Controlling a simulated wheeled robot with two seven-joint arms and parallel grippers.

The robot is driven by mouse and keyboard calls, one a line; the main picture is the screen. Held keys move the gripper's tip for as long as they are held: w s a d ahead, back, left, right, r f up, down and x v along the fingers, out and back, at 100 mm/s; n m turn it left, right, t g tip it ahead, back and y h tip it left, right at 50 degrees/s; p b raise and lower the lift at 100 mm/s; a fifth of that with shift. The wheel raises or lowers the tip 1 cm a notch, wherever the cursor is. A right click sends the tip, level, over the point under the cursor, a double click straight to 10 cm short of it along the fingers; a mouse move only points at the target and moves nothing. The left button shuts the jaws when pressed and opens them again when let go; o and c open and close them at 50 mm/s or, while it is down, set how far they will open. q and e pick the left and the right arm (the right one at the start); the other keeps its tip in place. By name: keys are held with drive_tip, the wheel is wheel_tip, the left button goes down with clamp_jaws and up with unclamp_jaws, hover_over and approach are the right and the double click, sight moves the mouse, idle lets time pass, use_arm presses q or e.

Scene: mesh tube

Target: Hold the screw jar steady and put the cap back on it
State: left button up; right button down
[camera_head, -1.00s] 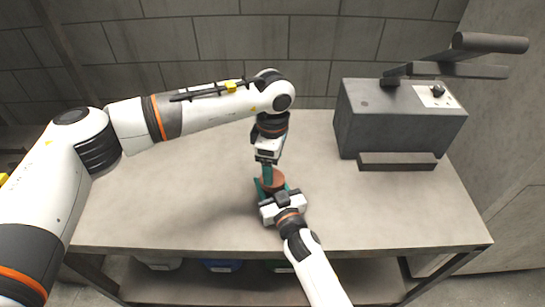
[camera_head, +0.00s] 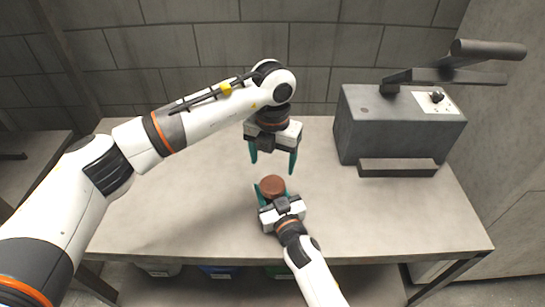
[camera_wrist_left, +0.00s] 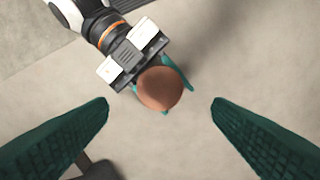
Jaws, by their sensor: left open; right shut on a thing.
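The screw jar shows as a round reddish-brown top (camera_head: 272,186), upright above the table between my right gripper's fingers. It also shows as a brown disc in the left wrist view (camera_wrist_left: 160,88). The cap appears to be that brown top; whether it is fully seated cannot be told. My right gripper (camera_head: 273,192) is shut around the jar from the front. My left gripper (camera_head: 272,164) is open and empty, pointing down above and slightly behind the jar. Its two teal fingers are wide apart in the left wrist view (camera_wrist_left: 160,104). The jar's lower body is mostly hidden.
A grey table (camera_head: 150,205) carries the work and is clear on its left side. A dark grey machine box (camera_head: 395,125) with a lever handle (camera_head: 485,50) stands at the back right. Bins (camera_head: 220,270) sit under the table.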

sight(272, 184)
use_arm(q)
drive_tip(key=shift+f, duration=4.05)
drive_tip(key=c, duration=1)
drive_tip(key=o, duration=1.1)
drive_tip(key=shift+o, duration=0.2)
